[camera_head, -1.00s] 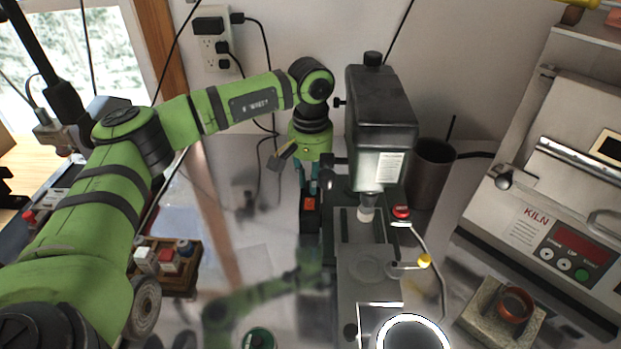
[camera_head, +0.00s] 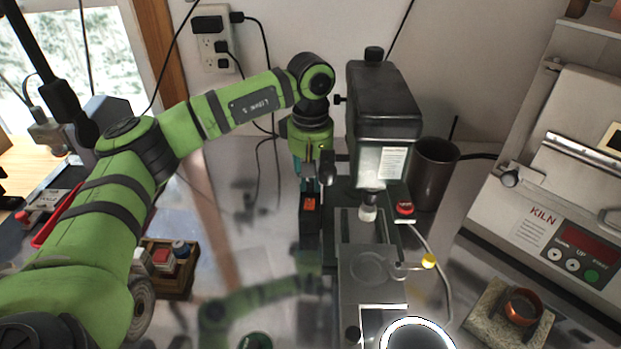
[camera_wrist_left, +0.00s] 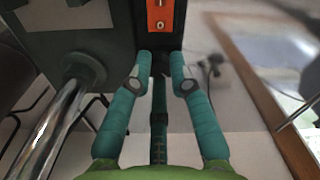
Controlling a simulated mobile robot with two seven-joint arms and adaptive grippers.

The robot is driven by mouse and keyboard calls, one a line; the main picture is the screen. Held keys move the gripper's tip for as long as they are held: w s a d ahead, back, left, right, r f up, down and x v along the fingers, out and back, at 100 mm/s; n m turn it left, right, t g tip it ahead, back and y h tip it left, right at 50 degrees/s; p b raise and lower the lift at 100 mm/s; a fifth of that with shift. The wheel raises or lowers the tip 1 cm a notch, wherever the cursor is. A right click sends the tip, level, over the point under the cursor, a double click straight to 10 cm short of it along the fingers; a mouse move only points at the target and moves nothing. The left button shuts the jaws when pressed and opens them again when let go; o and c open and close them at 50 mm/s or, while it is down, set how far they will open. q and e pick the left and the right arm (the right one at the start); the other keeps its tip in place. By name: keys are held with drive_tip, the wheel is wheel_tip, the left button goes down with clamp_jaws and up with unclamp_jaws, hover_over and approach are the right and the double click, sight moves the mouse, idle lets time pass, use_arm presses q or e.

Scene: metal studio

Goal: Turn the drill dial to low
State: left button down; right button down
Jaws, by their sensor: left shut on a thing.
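The black drill press (camera_head: 382,95) stands upright at the middle of the bench, with an orange switch plate (camera_head: 309,203) on a dark box at its left side. The plate also shows at the top of the left wrist view (camera_wrist_left: 160,16). My left gripper (camera_wrist_left: 160,66) points down beside the drill's left side, just by this box. Its two teal fingers are closed on a small dark part, which I take to be the drill dial. The fingertips hide most of it, so I cannot read its setting. My right gripper is not in view.
A red button (camera_head: 404,208) and a yellow-tipped lever (camera_head: 428,260) are at the drill's right. A dark cup (camera_head: 433,170) stands behind. The kiln (camera_head: 560,215) fills the right side. A wooden tray (camera_head: 180,285) lies left. The bench left of the drill is mostly clear.

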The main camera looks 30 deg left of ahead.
sight(310, 183)
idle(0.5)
use_arm(q)
drive_tip(key=c, duration=1.4)
unclamp_jaws()
wheel_tip(310, 183, up, 12)
drive_tip(key=shift+r, duration=0.1)
